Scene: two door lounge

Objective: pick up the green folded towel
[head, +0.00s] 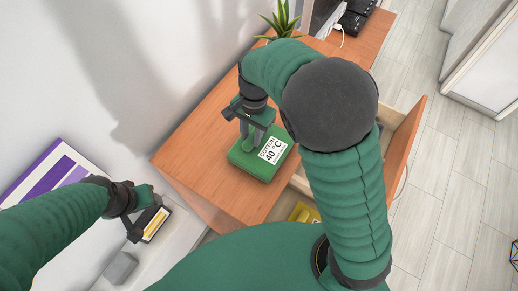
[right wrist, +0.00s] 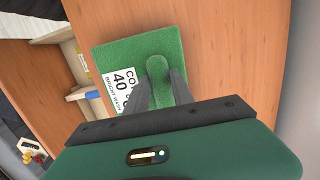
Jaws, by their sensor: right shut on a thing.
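The green folded towel (head: 248,160) lies flat on the wooden cabinet top, with a white label reading "COTTON 40 °C" on it. It also shows in the right wrist view (right wrist: 129,55), where a raised ridge of it sits between the fingers. My right gripper (head: 247,132) is above the towel and shut on that ridge; it also shows in the right wrist view (right wrist: 160,85). My left gripper (head: 152,222) is at the lower left, away from the towel, beside the wall. Whether its fingers are apart is unclear.
The wooden cabinet top (head: 195,150) is bare left of the towel. An open drawer (head: 402,150) stands out on the right, with a yellow thing (head: 303,212) low inside. A potted plant (head: 283,20) and dark devices (head: 352,18) are at the back. A purple-and-white picture (head: 45,172) is at left.

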